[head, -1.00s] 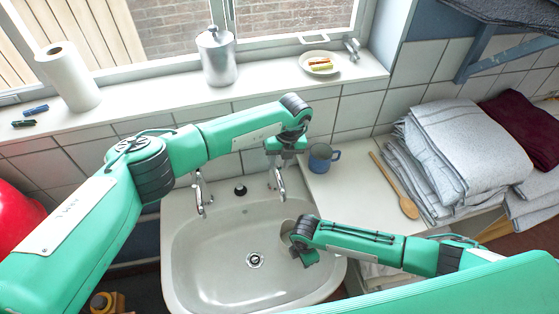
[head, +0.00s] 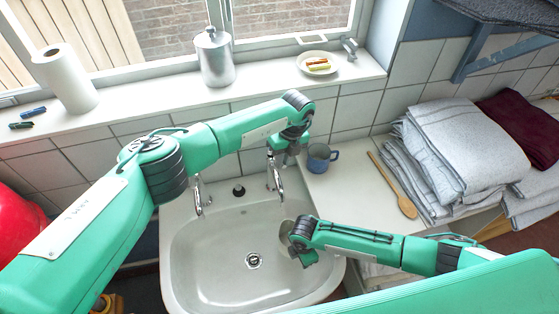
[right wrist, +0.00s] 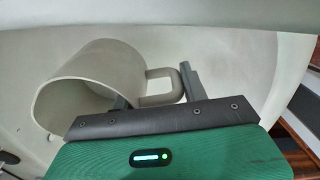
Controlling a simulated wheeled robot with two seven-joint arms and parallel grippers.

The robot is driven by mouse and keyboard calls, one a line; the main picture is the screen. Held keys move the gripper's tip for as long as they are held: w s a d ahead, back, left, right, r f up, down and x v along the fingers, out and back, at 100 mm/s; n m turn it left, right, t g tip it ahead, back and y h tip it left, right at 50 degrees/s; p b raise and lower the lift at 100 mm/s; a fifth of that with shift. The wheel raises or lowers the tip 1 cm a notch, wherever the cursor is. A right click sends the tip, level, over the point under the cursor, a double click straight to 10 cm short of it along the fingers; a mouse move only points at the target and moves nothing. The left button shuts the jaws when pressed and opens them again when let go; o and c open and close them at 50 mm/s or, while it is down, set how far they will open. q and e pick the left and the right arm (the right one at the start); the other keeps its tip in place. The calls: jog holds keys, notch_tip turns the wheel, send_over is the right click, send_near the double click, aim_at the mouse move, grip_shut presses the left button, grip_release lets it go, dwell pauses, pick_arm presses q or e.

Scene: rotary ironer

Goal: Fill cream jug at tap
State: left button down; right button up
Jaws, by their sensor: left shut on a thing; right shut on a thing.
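The cream jug (right wrist: 88,88) lies tilted on its side in the right wrist view, its open mouth toward the left. My right gripper (right wrist: 158,92) is shut on the jug's handle. In the head view the jug (head: 286,232) is inside the basin, mostly hidden behind my right gripper (head: 299,246). The right-hand tap (head: 277,181) stands on the basin's back rim, above and behind the jug. My left gripper (head: 281,155) is shut on the top of this tap. I cannot make out any running water.
The basin (head: 205,262) has a second tap (head: 199,192) at left and a drain in the middle. A sill with several objects runs behind.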

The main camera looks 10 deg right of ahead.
pick_arm(q)
jog(key=shift+w+d+r+n+g+h, duration=0.15)
jog(key=shift+w+d+n, duration=0.2)
jog(key=shift+n, duration=0.4)
jog(key=shift+w+d+f+n+g+h, duration=0.1)
jog(key=shift+w+d+n, duration=0.1)
jog(key=shift+d+n, duration=0.45)
jog(key=shift+w+d+r+n+g+h, duration=0.1)
jog(key=shift+w+d+n+g, duration=0.15)
jog(key=shift+n, duration=0.65)
jog(key=c, duration=1.5)
grip_release()
jog(key=shift+o, duration=0.2)
notch_tip(320, 180, up, 12)
jog(key=w+d, duration=0.1)
jog(key=shift+w+d+f, duration=0.2)
jog(key=shift+w+d, duration=0.1)
jog(key=shift+d, duration=0.05)
